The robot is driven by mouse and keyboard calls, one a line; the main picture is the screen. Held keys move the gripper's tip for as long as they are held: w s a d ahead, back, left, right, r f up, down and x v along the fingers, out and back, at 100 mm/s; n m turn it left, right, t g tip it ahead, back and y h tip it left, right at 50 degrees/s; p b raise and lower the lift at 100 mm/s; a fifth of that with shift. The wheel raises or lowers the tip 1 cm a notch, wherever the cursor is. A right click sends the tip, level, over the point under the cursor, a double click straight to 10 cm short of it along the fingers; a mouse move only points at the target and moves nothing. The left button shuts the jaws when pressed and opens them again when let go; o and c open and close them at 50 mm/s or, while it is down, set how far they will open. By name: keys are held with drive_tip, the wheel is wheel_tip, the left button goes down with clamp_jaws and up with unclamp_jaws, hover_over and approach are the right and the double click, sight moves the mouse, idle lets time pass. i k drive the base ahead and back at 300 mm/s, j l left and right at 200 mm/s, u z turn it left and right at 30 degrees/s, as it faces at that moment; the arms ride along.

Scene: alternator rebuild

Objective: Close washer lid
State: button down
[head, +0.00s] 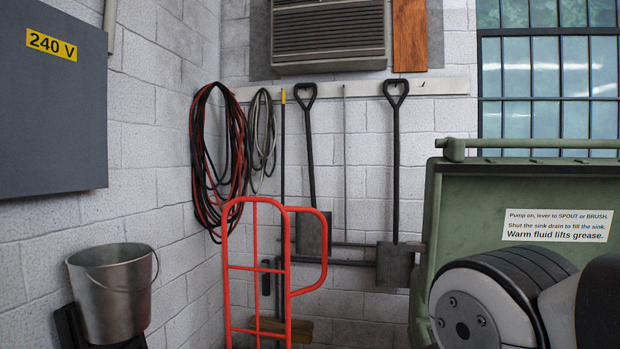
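The green washer lid (470,195) stands raised at the right of the head view, with a bar along its top edge. A white label (556,226) on its inner face has lines about the pump, the sink drain and warm fluid. Part of my own arm covers the lid's lower right. The washer's sink below the lid is out of the frame. My gripper does not show.
A red hand truck (289,270) stands left of the lid. A metal bucket (112,290) is at the lower left, below a grey 240 V box (50,110). Cables (218,160) and shovels (396,180) hang on the back wall.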

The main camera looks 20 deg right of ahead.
sight(568, 207)
drive_tip(key=z, duration=1.4)
